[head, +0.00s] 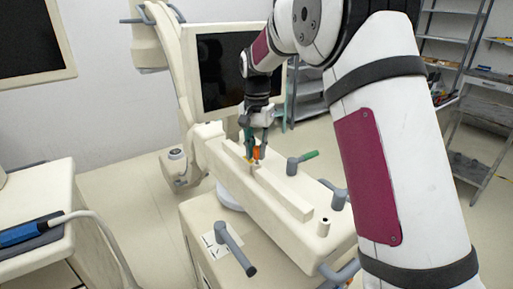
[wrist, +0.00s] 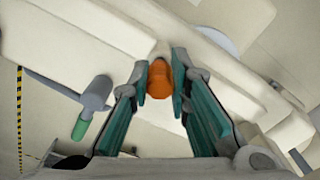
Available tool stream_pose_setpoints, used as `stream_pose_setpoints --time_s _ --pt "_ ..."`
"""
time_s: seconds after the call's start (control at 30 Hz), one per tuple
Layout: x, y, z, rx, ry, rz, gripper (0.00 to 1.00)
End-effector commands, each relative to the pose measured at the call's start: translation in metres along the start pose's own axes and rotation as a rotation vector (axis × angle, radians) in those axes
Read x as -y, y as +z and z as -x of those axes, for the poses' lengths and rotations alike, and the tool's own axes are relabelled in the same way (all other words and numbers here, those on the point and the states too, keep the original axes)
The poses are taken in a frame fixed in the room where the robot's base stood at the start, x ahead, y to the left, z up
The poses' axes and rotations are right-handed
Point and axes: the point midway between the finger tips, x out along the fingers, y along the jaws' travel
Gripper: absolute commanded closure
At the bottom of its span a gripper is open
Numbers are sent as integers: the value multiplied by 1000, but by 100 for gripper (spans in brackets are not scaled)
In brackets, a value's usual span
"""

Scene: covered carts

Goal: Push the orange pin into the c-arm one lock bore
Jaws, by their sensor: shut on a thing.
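The orange pin (wrist: 160,80) is between my gripper's two green-padded fingers in the wrist view, and my gripper (wrist: 161,84) is shut on it. In the head view the orange pin (head: 257,153) shows at the fingertips of my gripper (head: 254,146), just over the cream arm of the c-arm cart (head: 290,206). A small light-coloured piece shows just under the pin. I cannot tell whether the pin's lower end touches or enters a bore. The lock bore itself is hidden.
A grey lever with a green grip (head: 304,161) stands beside the c-arm's arm, with more grey handles (head: 234,250) around it. A dark monitor (head: 222,72) is behind. Another cart with a blue probe (head: 30,232) stands at the left. Shelves (head: 484,120) are at the right.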

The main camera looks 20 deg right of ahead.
Motion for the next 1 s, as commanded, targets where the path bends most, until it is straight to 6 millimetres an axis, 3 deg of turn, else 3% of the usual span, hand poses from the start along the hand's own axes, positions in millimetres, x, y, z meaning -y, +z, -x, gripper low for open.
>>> stream_pose_setpoints --time_s 0.77,0.8,0.87,1.0 --pt "0 0 -17 0 0 0 100" --pt "0 0 -17 -1 -1 0 74" --pt "0 0 -17 -1 -1 0 60" --pt "0 0 -17 -1 -1 0 59"
